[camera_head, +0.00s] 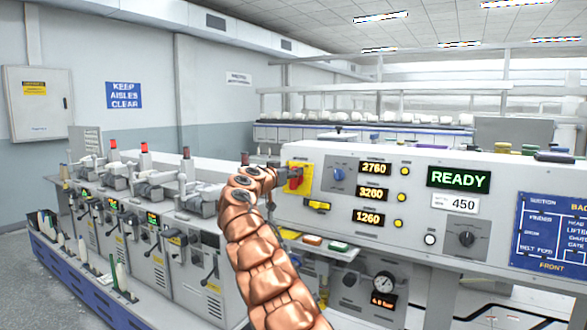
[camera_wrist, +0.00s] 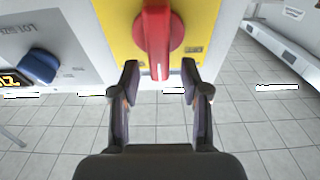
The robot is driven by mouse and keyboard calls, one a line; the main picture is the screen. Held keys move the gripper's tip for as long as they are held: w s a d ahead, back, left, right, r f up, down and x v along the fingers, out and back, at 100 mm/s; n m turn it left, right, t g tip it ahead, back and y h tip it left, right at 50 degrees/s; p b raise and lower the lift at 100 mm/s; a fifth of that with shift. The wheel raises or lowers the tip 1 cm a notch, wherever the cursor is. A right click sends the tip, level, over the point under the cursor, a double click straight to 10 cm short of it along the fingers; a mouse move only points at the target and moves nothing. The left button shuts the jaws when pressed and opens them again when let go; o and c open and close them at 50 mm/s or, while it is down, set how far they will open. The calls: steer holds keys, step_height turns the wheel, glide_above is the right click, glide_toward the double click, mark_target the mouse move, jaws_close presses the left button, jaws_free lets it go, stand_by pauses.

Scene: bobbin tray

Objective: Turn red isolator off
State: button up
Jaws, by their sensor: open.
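The red isolator is a red rotary handle (camera_wrist: 155,42) on a yellow plate (camera_wrist: 118,28) in the wrist view. Its long grip points down the picture. My gripper (camera_wrist: 160,82) is open, with one dark finger on each side of the handle's lower end. I cannot tell whether either finger touches it. In the head view the isolator's red handle (camera_head: 295,184) and yellow plate (camera_head: 306,176) sit at the left end of the pale control panel. My copper-coloured arm reaches up to it and partly hides the handle; the fingers are hard to make out there.
The control panel (camera_head: 400,236) carries a blue knob (camera_head: 338,174), several lit number displays, a green READY display (camera_head: 459,179) and a black knob (camera_head: 466,239). A row of machine units (camera_head: 185,262) stands left.

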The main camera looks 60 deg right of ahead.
steer(key=shift+d+p, duration=0.4)
steer(key=shift+d, duration=0.5)
jaws_close()
